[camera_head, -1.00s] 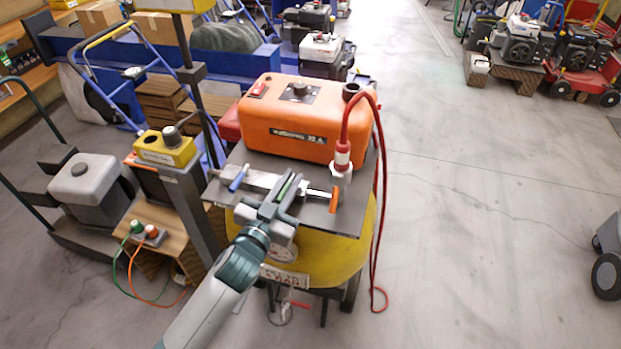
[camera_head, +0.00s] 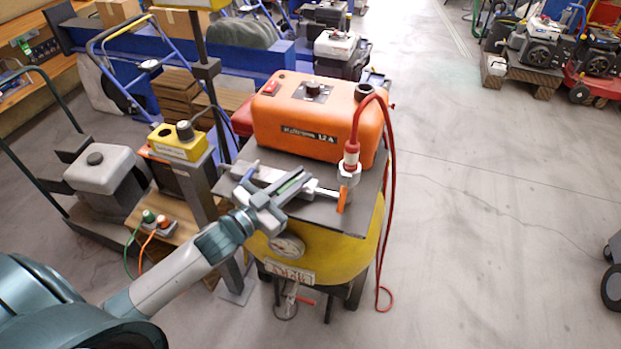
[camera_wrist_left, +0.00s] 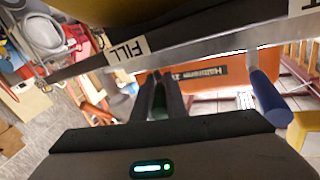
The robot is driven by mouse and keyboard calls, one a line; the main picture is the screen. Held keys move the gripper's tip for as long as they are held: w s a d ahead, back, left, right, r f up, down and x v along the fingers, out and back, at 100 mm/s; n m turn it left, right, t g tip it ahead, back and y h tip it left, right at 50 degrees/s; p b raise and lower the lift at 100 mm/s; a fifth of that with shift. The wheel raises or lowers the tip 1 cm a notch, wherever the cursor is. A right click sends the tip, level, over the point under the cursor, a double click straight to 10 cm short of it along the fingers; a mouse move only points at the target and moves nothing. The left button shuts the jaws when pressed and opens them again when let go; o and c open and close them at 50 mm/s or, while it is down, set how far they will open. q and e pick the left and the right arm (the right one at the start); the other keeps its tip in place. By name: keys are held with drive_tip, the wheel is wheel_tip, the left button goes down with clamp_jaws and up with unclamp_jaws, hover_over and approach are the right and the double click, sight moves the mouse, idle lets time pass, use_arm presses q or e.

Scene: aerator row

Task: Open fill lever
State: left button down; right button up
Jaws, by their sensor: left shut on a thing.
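The tank's dark top (camera_head: 330,212) carries a light metal bar with small lever handles along its front. A blue handle (camera_head: 250,171) is at the left and an orange handle (camera_head: 341,202) at the right. My left gripper (camera_head: 284,190) is at the handle between them, shut on a dark green lever handle (camera_wrist_left: 159,98), which the fingers mostly hide. In the left wrist view a white FILL label (camera_wrist_left: 128,50) sits on the bar just beside this handle, and the blue handle (camera_wrist_left: 268,97) is clear of the fingers. My right gripper is not in view.
An orange unit (camera_head: 318,118) stands behind the bar. A red hose (camera_head: 391,190) loops down the tank's right side. A yellow control box (camera_head: 180,144) on a post stands left of the tank.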

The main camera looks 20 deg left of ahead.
use_arm(q)
drive_tip(key=shift+f, duration=0.25)
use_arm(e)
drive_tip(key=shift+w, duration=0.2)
use_arm(q)
drive_tip(key=c, duration=1.8)
unclamp_jaws()
drive_tip(key=shift+o, duration=0.2)
drive_tip(key=shift+r, duration=0.1)
drive_tip(key=shift+r, duration=0.1)
drive_tip(key=shift+s, duration=0.1)
drive_tip(key=shift+s+a, duration=0.2)
drive_tip(key=shift+s, duration=0.2)
drive_tip(key=shift+s+a, duration=0.1)
drive_tip(key=shift+s, duration=0.3)
drive_tip(key=b+v, duration=0.4)
drive_tip(key=v, duration=1.1)
drive_tip(key=shift+s, duration=0.3)
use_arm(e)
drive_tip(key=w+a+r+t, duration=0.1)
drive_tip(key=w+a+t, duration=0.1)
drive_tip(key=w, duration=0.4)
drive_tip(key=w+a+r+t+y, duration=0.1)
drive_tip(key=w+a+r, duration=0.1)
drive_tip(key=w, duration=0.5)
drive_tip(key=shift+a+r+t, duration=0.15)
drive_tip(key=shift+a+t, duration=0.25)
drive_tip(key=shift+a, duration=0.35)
